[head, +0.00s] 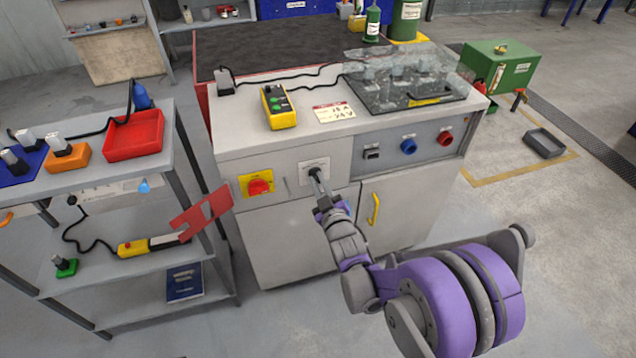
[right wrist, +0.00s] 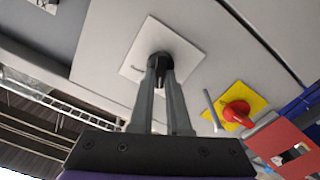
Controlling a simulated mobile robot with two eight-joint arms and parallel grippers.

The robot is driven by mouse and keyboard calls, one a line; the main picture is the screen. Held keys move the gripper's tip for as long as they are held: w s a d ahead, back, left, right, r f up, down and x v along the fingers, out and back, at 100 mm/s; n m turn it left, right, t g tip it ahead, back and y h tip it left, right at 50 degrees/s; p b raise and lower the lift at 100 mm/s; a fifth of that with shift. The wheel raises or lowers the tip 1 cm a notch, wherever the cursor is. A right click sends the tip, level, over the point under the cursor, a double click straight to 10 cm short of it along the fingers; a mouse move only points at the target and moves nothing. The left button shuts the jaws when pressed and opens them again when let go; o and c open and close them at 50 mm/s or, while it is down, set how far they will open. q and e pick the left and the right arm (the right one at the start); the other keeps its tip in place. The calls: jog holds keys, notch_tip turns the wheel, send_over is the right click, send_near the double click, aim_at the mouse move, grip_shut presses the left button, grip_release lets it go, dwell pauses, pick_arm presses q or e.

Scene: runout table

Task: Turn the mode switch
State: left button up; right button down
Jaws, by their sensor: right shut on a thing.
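The mode switch is a dark knob (right wrist: 161,62) on a white square plate (head: 305,166) on the front of the grey cabinet (head: 280,230). My right gripper (head: 318,182) reaches up to it from the front. In the right wrist view its two fingers (right wrist: 166,85) are shut on the knob, one on either side, and partly cover it. The plate (right wrist: 133,52) shows around the knob with a small mark on it. My left gripper does not show in either view.
A red switch on a yellow plate (head: 259,187) sits left of the mode switch. A red hanging plate (head: 203,212) is beside it. A blue knob (head: 408,146) and a red knob (head: 445,138) are to the right. A yellow handle (head: 375,208) is on the door.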

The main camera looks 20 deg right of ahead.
jog(key=m, duration=0.5)
jog(key=shift+d+b, duration=0.15)
jog(key=shift+b, duration=0.2)
dwell(0.4)
jog(key=c, duration=0.9)
grip_release()
jog(key=shift+s, duration=0.1)
jog(key=s, duration=1)
jog(key=shift+s+d, duration=0.15)
jog(key=shift+s, duration=0.2)
